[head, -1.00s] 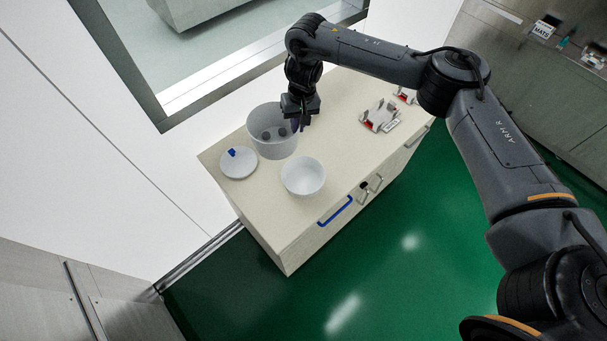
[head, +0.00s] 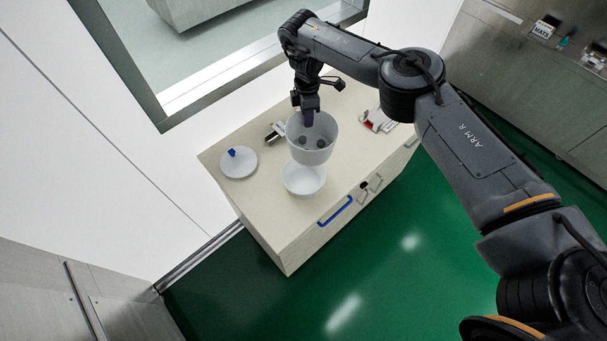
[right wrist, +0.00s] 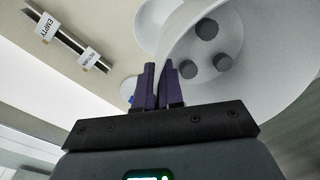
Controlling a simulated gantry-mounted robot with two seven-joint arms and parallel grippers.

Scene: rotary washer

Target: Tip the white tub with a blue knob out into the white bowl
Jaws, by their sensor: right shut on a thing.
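The white tub (head: 314,156) is open and held up off the table, just behind and partly over the white bowl (head: 303,186). Grey lumps lie inside the tub; three show in the right wrist view (right wrist: 242,60). My right gripper (head: 308,119) is shut on the tub's rim, and its purple fingers (right wrist: 158,88) pinch the wall in the wrist view. I cannot tell any clear tilt of the tub. The bowl stands on the table, its back edge hidden by the tub. The white lid (head: 238,166) with the blue knob (head: 232,153) lies apart to the left. My left gripper is not in view.
A small dark and metal object (head: 273,133) sits behind the lid and tub. A red and white rack (head: 374,121) stands at the right. In the wrist view, labels read EMPTY (right wrist: 46,27) and RETURN (right wrist: 89,60). The table (head: 262,212) is clear at its front left.

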